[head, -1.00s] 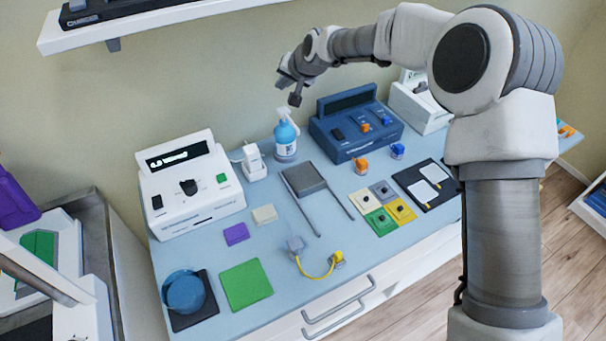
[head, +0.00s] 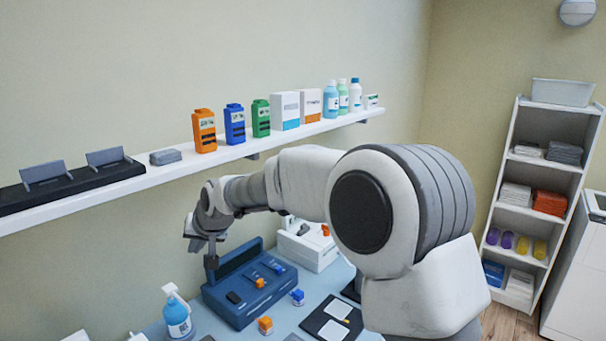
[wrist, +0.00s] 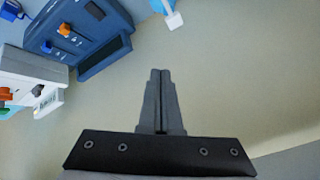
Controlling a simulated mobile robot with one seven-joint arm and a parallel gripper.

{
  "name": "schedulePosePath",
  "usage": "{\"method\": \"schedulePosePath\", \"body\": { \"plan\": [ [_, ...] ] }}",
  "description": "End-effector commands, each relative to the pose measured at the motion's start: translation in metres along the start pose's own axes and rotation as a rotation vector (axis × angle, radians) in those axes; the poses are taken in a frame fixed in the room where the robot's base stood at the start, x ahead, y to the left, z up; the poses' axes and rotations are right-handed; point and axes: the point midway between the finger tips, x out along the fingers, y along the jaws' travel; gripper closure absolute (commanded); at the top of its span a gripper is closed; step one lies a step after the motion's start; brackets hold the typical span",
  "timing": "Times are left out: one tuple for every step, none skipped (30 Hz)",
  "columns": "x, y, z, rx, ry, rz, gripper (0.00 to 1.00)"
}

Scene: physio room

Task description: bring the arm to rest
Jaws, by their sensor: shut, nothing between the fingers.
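My gripper (head: 211,262) is at the end of my raised, bent arm in the head view, above the left part of the blue console (head: 250,290) and in front of the wall. In the wrist view my gripper (wrist: 160,72) has its two fingers together with nothing between them. The wall (wrist: 225,75) fills most of that view behind the fingers. The blue console also shows there at the upper left (wrist: 75,30).
A wall shelf (head: 285,137) holds orange, blue and green devices, boxes and bottles above my arm. A spray bottle (head: 177,318) stands on the table left of the console. A white device (head: 308,247) stands behind my arm. A shelf rack (head: 535,195) stands at the right.

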Motion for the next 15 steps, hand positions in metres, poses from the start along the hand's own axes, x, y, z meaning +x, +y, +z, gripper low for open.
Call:
{"method": "schedulePosePath", "body": {
  "plan": [
    [-0.022,0.012,-0.001,-0.013,0.006,0.031,1.0],
    [-0.033,0.019,0.0,-0.019,0.006,0.047,1.0],
    [-0.048,0.028,0.002,-0.026,0.005,0.071,1.0],
    [-0.059,0.035,0.003,-0.031,0.006,0.088,1.0],
    [-0.07,0.042,0.005,-0.036,0.006,0.105,1.0],
    [-0.084,0.051,0.008,-0.04,0.005,0.127,1.0],
    [-0.095,0.058,0.011,-0.043,0.004,0.144,1.0],
    [-0.106,0.065,0.014,-0.045,0.003,0.161,1.0],
    [-0.121,0.073,0.018,-0.048,0.003,0.182,1.0],
    [-0.131,0.08,0.022,-0.048,0.001,0.199,1.0],
    [-0.142,0.087,0.026,-0.048,0.0,0.215,1.0],
    [-0.156,0.095,0.031,-0.049,-0.001,0.236,1.0],
    [-0.167,0.101,0.036,-0.048,-0.003,0.251,1.0],
    [-0.177,0.108,0.041,-0.045,-0.003,0.266,1.0],
    [-0.19,0.116,0.048,-0.043,-0.006,0.286,1.0]
  ]
}}
